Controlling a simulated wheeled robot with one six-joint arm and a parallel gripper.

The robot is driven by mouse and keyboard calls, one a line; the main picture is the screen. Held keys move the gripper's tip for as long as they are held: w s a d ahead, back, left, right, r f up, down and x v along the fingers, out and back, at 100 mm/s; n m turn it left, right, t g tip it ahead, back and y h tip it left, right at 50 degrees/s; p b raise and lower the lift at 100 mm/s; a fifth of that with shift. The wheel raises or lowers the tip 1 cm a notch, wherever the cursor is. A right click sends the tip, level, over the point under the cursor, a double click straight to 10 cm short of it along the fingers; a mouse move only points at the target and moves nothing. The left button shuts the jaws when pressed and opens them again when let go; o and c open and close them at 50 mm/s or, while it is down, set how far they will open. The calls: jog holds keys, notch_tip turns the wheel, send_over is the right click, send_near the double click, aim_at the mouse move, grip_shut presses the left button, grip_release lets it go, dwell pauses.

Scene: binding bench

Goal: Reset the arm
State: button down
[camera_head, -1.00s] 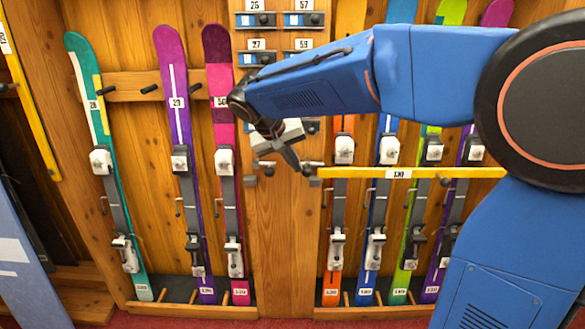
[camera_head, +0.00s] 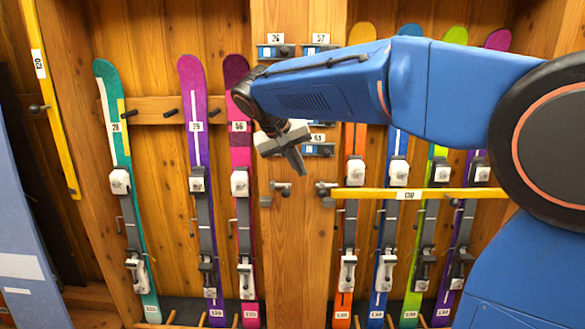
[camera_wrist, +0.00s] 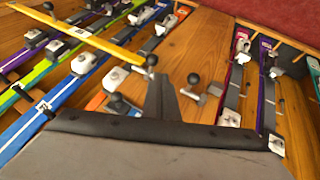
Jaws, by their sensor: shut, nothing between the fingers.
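My gripper (camera_head: 299,160) is shut and empty. In the head view it points down and to the right, in front of the wooden centre post (camera_head: 290,240), above two grey latches. My blue arm reaches in from the right and hides parts of the upper post and the tops of some right-hand skis. In the wrist view the dark closed fingers (camera_wrist: 162,97) stand at the bottom middle, with the post and the skis beyond them. I cannot tell how far the fingertips are from the post.
A yellow bar (camera_head: 430,193) marked 130 crosses the right-hand skis. A second yellow bar (camera_head: 50,95) is upright at the left. A teal ski (camera_head: 109,90), a purple ski (camera_head: 190,80) and a magenta ski (camera_head: 241,155) stand left of the post. Latches (camera_head: 281,187) sit below my gripper.

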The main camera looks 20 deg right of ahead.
jog(key=s+d+f+y, duration=0.2)
jog(key=s+f, duration=0.4)
jog(key=s, duration=0.4)
jog(key=s+d+f+n+y, duration=0.1)
jog(key=s+d+f, duration=0.1)
jog(key=s+f, duration=0.4)
jog(key=s+d+f+n+y, duration=0.1)
jog(key=s+f, duration=0.5)
jog(key=s, duration=1)
jog(key=shift+d+t+y, duration=0.4)
jog(key=shift+d+y, duration=0.4)
jog(key=shift+d, duration=0.3)
jog(key=shift+d, duration=0.15)
